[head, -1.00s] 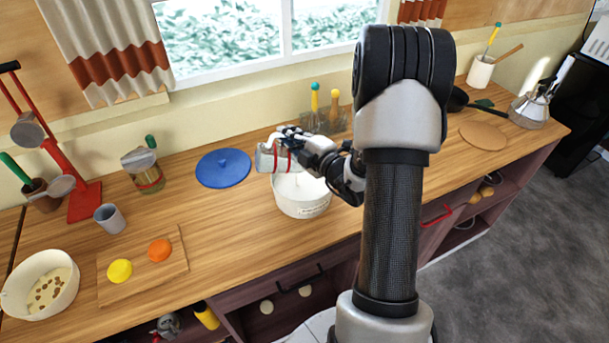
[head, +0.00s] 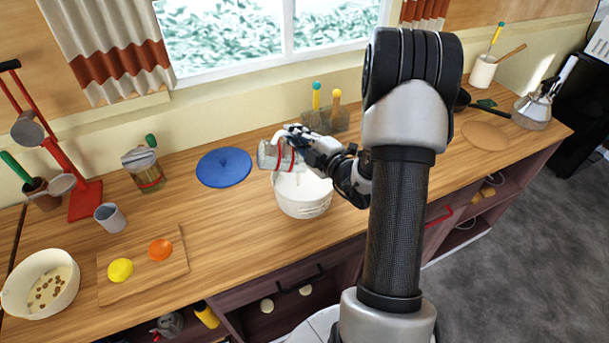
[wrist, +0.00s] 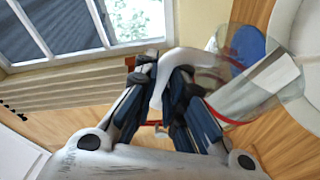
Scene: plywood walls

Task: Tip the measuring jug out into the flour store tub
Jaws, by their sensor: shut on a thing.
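The measuring jug (head: 278,155) is clear with red markings. It is tilted on its side above the white flour store tub (head: 303,204), near the tub's left and back rim. My gripper (head: 308,146) is shut on the jug's handle. In the wrist view, the fingers of my gripper (wrist: 170,100) close around the pale handle, and the jug (wrist: 250,85) shows to the right. The tub (wrist: 297,40) appears at the right edge there. Its inside is mostly hidden by the jug and arm, and I cannot tell whether anything is pouring.
A blue lid (head: 224,167) lies left of the tub. A board (head: 143,265) with a lemon and an orange, a grey cup (head: 110,217) and a bowl (head: 40,284) stand left.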

